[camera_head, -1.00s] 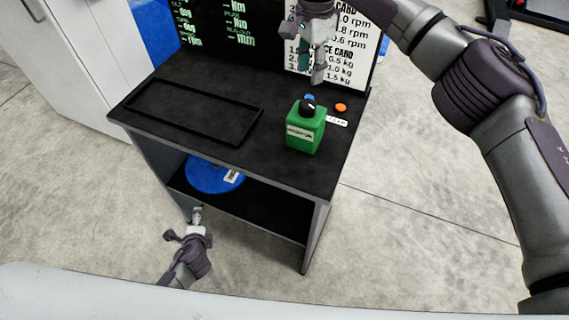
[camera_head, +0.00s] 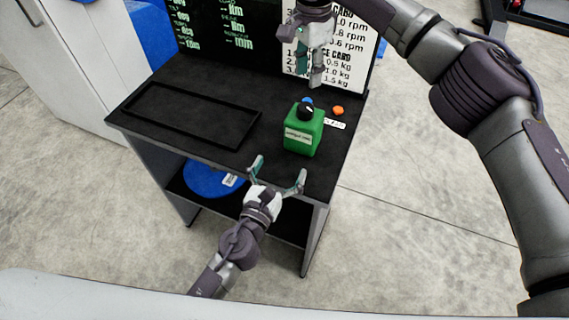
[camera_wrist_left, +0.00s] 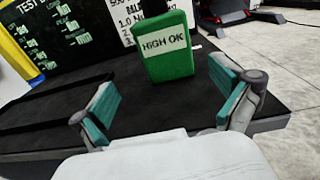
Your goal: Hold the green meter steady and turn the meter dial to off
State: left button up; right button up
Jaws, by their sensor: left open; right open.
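The green meter (camera_head: 303,133) stands upright on the black bench top, with a black dial (camera_head: 306,110) on its top.
A blue button (camera_head: 307,100) and an orange button (camera_head: 338,110) are near the meter, with a small white label (camera_head: 335,124). An empty black tray frame (camera_head: 190,115) lies at left. A dark readout board and a white card (camera_head: 362,50) stand behind. A blue disc (camera_head: 208,182) sits on the lower shelf.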

aim_at(304, 128)
pick_arm(q)
jog(key=shift+w+d, duration=0.15)
jog(key=shift+d, duration=0.2)
jog(key=x, duration=1.3)
jog(key=shift+w+d, duration=0.15)
jog(key=shift+w, duration=0.05)
